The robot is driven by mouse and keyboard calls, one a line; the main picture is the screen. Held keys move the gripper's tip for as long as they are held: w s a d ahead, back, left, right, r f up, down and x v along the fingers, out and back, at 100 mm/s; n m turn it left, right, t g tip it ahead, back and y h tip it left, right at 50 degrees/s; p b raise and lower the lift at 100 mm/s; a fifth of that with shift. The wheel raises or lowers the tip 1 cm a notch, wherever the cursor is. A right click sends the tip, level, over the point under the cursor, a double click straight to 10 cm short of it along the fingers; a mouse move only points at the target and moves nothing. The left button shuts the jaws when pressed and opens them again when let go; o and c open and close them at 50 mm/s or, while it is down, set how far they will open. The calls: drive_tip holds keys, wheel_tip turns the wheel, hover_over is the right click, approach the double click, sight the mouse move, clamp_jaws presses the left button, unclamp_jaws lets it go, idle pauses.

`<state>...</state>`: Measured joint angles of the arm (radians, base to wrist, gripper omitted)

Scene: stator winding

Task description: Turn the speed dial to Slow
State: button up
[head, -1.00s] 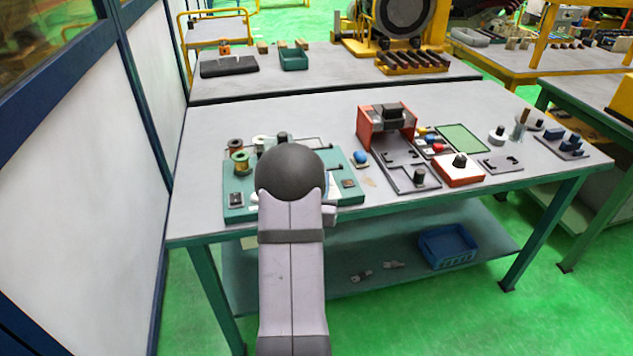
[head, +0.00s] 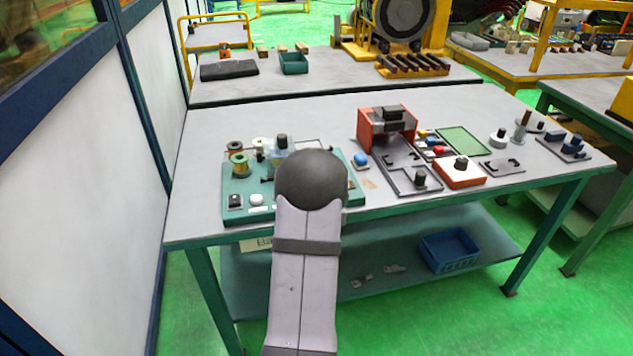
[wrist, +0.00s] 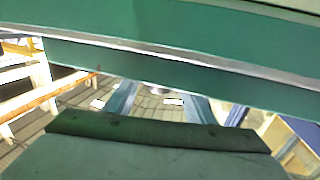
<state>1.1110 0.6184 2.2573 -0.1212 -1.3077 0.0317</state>
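No marking that reads as Slow or as a speed scale is legible, so I cannot tell for sure which part is the speed dial. A red-and-white box (head: 460,174) with a black knob (head: 461,163) on top stands on the right half of the bench. My arm covers the board's right front. My gripper is hidden behind my arm in the head view, and I cannot make out its fingers in the wrist view.
Spools (head: 239,164) stand on the teal board. A blue button (head: 361,160) and a red fixture (head: 370,129) stand right of my arm. The wrist view shows a green beam (wrist: 160,35). The bench (head: 310,108) is clear toward the back.

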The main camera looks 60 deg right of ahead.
drive_tip(key=shift+b+v, duration=0.85)
drive_tip(key=shift+v, duration=2.85)
drive_tip(key=shift+w, duration=0.1)
